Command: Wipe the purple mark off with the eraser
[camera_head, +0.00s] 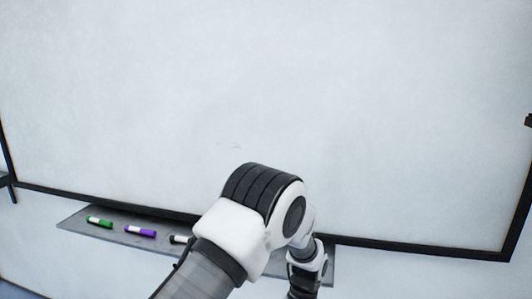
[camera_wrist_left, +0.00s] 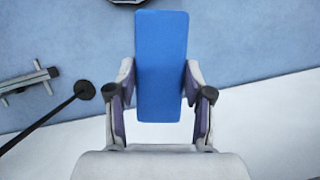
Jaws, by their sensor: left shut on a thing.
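The whiteboard (camera_head: 400,120) fills the head view and is nearly bare. A small, very faint trace (camera_head: 229,146) shows on it just above my arm; its colour is too weak to tell. No clear purple mark is visible, though my arm covers part of the board's lower middle. In the left wrist view, my left gripper (camera_wrist_left: 160,100) is shut on the blue eraser (camera_wrist_left: 161,60), one finger on each side, with the eraser sticking out past the fingertips. In the head view my left arm bends down past the tray, and the eraser is not visible there. My right gripper is not in view.
A grey tray (camera_head: 76,221) below the board holds a green marker (camera_head: 100,222), a purple marker (camera_head: 140,231) and a dark-capped marker (camera_head: 180,239), partly behind my arm. The black frame (camera_head: 420,250) runs along the board's bottom. The upper board is clear.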

